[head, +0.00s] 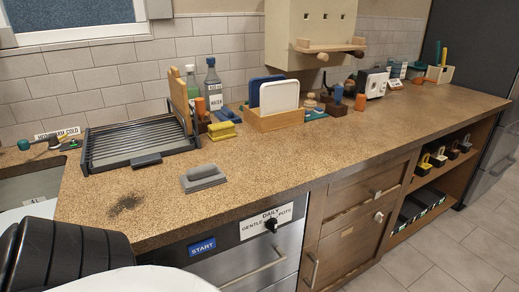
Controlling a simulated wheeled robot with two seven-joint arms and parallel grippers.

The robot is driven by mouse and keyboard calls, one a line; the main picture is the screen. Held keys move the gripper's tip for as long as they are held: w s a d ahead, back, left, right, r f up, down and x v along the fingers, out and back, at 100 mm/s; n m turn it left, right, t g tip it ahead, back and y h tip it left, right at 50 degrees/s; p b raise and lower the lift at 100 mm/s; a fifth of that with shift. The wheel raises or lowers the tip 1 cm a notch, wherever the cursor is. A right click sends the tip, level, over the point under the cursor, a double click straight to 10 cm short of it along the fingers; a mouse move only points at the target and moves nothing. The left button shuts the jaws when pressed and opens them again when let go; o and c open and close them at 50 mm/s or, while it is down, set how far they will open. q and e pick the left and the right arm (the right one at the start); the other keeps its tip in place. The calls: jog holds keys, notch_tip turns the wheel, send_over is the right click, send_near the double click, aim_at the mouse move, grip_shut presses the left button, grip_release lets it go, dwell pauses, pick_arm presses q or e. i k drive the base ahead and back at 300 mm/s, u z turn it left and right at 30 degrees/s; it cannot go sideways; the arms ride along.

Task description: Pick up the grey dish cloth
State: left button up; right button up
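A grey item (203,178), which I take to be the grey dish cloth, lies on the speckled brown counter (270,175), a little back from its front edge. It has a flat base with a raised ridge along the top, and it looks more like a stiff block than loose fabric. Nothing touches it. Neither of my grippers shows in the head view; only black ribbed and white parts of mine fill the bottom left corner.
A dark dish rack (137,160) stands behind left, with a sink at far left. Behind are bottles (213,84), yellow sponges (222,131) and a wooden holder (275,121) with boards. A dark stain (127,203) marks the counter. A panel labelled START is below. Counter around the grey item is clear.

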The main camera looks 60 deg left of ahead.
aim_at(205, 176)
jog(key=i, duration=2.35)
jog(key=u, duration=3.6)
